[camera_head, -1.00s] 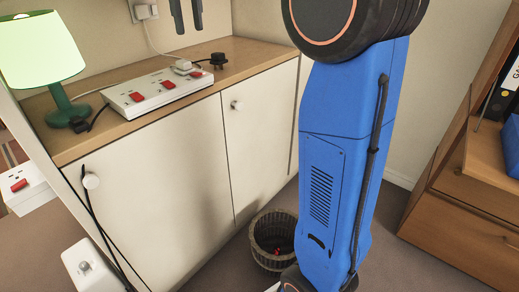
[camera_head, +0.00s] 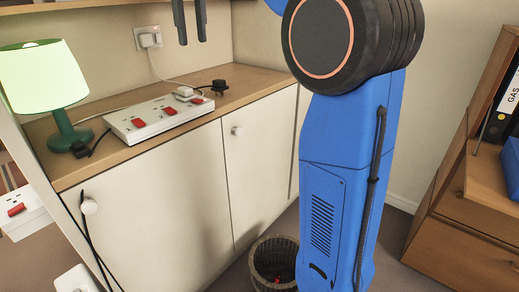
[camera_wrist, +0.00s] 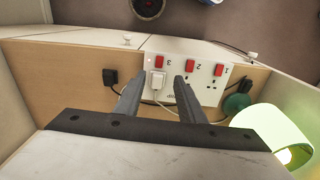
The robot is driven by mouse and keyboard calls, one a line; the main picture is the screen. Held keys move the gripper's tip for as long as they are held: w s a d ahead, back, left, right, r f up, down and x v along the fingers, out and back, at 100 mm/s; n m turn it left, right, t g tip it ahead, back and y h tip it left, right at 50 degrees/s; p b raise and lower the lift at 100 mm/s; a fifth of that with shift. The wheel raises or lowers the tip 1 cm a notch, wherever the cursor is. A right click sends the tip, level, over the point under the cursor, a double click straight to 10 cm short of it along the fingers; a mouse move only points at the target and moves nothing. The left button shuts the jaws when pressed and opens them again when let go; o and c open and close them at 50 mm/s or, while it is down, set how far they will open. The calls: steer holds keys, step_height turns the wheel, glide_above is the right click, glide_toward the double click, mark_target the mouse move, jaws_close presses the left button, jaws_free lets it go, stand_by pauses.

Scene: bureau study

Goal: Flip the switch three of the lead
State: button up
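The white extension lead (camera_head: 155,128) lies on the wooden cabinet top with its red switches upward. Switch three (camera_head: 197,101) is at the far right end, beside a white plug (camera_head: 184,92). The lead is upside down in the wrist view (camera_wrist: 207,65), where switch three (camera_wrist: 160,60) shows beside the numeral 3. Switch two (camera_wrist: 190,64) and switch one (camera_wrist: 220,70) follow to its right. My gripper (camera_wrist: 160,82) is open and empty, its fingers either side of the white plug in that view. The fingertips also show at the top of the head view (camera_head: 191,42), apart from the lead.
A green lamp (camera_head: 62,115) stands left of the lead. A loose black plug (camera_head: 218,87) lies beyond its right end. A wall socket (camera_head: 148,40) holds another plug. Another white lead (camera_head: 30,215) is at lower left. A basket (camera_head: 262,265) stands on the floor.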

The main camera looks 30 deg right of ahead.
steer(key=s+d+f+m+t, duration=0.1)
steer(key=s+d+f+t, duration=0.1)
steer(key=s+f, duration=1)
steer(key=s+d+f+m+t, duration=0.1)
steer(key=s+f+t, duration=0.1)
steer(key=s+f, duration=1.1)
steer(key=shift+d+f+m, duration=0.4)
steer(key=shift+f, duration=2.5)
steer(key=shift+s, duration=0.1)
steer(key=s+f, duration=0.3)
steer(key=f, duration=0.3)
steer(key=shift+s+d+f+t, duration=0.15)
steer(key=shift+s+f+t, duration=0.15)
steer(key=shift+s, duration=0.05)
